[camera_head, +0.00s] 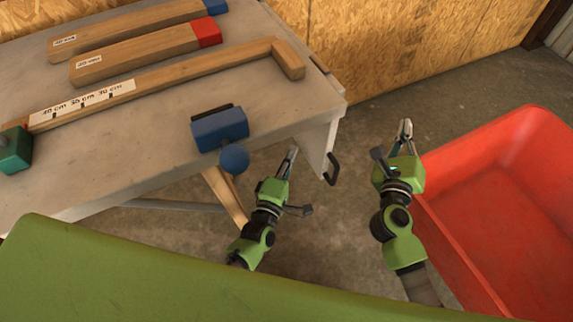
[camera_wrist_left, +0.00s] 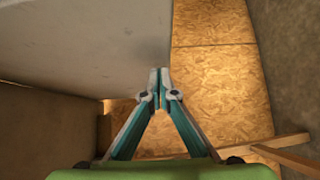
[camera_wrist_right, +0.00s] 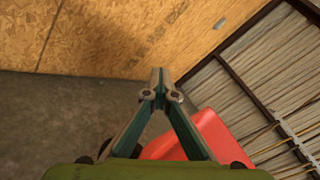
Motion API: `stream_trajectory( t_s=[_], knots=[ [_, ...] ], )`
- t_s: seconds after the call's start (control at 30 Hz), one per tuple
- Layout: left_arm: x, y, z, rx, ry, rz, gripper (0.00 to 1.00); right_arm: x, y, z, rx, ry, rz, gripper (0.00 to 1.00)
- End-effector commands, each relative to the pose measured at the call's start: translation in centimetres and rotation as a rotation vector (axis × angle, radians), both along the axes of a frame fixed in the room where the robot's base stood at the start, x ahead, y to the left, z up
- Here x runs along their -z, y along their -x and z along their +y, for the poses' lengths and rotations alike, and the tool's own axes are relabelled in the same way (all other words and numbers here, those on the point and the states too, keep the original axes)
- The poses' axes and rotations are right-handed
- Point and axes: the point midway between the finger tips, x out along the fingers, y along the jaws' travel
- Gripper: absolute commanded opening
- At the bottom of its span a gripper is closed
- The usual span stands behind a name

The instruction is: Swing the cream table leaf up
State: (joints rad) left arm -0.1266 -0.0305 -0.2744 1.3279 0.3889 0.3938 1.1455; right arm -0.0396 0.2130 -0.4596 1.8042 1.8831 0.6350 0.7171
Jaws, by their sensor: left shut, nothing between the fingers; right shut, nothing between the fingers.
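The pale cream-grey table (camera_head: 160,140) fills the left of the head view. Its leaf (camera_head: 318,148) hangs down at the table's right end, with a dark handle (camera_head: 332,168) on its outer side. My left gripper (camera_head: 292,152) is shut and empty, just left of the hanging leaf and near the table's front edge. In the left wrist view, a broad pale panel (camera_wrist_left: 85,40) lies beyond the left fingertips (camera_wrist_left: 159,72); I cannot tell whether it is the leaf. My right gripper (camera_head: 405,125) is shut and empty, right of the handle and apart from it.
A red bin (camera_head: 500,210) stands on the right, beside my right arm. On the table lie a blue clamp part (camera_head: 220,128), a long wooden bar (camera_head: 190,70) and two wooden blocks with red (camera_head: 140,55) and blue (camera_head: 125,28) ends. Bare floor lies between table and bin.

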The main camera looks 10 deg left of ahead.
Motion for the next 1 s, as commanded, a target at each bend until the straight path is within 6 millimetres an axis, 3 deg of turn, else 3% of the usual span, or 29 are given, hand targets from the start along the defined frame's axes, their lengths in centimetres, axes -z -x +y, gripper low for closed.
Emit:
stream_trajectory(
  t_s=[0.13, 0.47, 0.7, 0.93, 1.0],
  knots=[
    [0.0, -0.9, -0.1, 0.0, 0.0, 0.001, 0.0, 0.0, 0.0, 0.0, 0.0, 0.0, 0.0, 0.0],
    [0.0, -1.0, -0.2, 0.0, 0.0, 0.001, 0.0, 0.0, 0.0, 0.0, 0.0, 0.0, 0.0, 0.0],
    [0.2, -2.2, -1.6, 0.001, 0.0, 0.001, 0.0, 0.0, 0.0, 0.0, 0.0, 0.0, 0.0, 0.0],
    [0.2, -2.1, -1.6, 0.001, -0.001, 0.001, 0.0, 0.0, 0.0, 0.0, 0.0, 0.0, 0.0, 0.0],
    [0.2, -2.1, -1.6, 0.001, -0.001, 0.001, 0.0, 0.0, 0.0, 0.0, 0.0, 0.0, 0.0, 0.16]
  ],
)
